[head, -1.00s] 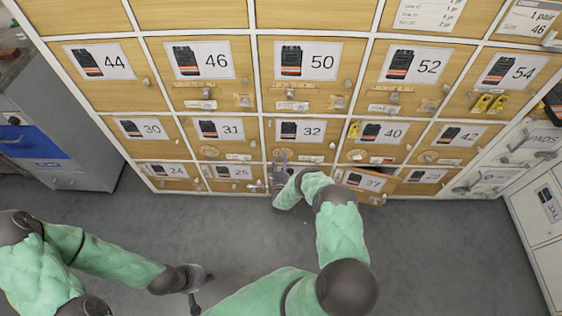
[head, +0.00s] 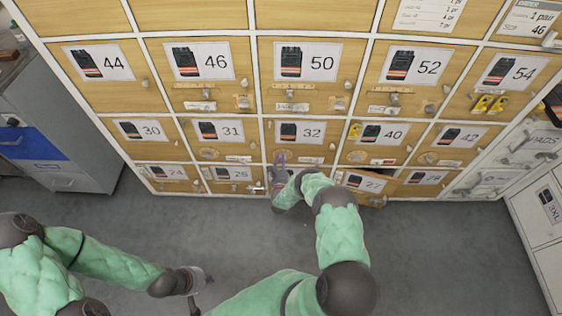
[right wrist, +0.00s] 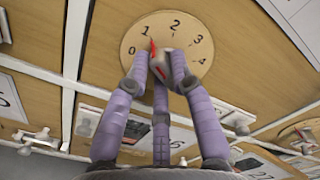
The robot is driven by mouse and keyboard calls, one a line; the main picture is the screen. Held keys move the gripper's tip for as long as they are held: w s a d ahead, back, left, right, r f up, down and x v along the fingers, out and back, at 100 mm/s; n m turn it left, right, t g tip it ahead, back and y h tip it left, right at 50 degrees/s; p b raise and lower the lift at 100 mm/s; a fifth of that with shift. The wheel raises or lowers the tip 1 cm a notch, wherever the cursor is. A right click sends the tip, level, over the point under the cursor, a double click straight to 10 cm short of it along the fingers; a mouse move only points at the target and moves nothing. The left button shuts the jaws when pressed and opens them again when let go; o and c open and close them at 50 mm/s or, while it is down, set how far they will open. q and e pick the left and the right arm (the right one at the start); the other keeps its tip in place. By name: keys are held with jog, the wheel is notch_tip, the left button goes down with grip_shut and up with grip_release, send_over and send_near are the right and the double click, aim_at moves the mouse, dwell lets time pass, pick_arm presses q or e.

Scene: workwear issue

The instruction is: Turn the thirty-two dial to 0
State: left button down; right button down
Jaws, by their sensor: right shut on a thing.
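The thirty-two dial is a round wooden disc (right wrist: 190,25) marked 0 to 4, seen in the right wrist view. A small grey knob with a red pointer (right wrist: 153,46) sits at its middle, and the pointer is directed at or very near 1. My right gripper (right wrist: 163,66) has its purple fingers shut on the knob. In the head view my right gripper (head: 281,164) is at the lower part of door 32 (head: 301,133) and hides the dial. My left gripper (head: 205,281) hangs above the floor at lower left, away from the lockers; its fingers are too unclear to judge.
Door 27 (head: 365,182) stands ajar just right of my right gripper. Door 40 (head: 383,134), with a yellow piece on it, is to the right of door 32. A grey cabinet with a blue drawer (head: 30,143) stands at left. The grey floor (head: 180,225) is clear.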

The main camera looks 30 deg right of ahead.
jog(key=shift+s+d+f+n+b, duration=0.15)
jog(key=shift+n+b, duration=0.7)
jog(key=shift+n, duration=1.05)
jog(key=shift+w+a+f+n+b, duration=0.1)
jog(key=shift+n+b, duration=0.7)
jog(key=shift+n, duration=1.1)
jog(key=c, duration=1.1)
grip_release()
jog(key=shift+o, duration=0.2)
jog(key=shift+s, duration=0.15)
jog(key=v, duration=1.1)
jog(key=shift+s, duration=0.35)
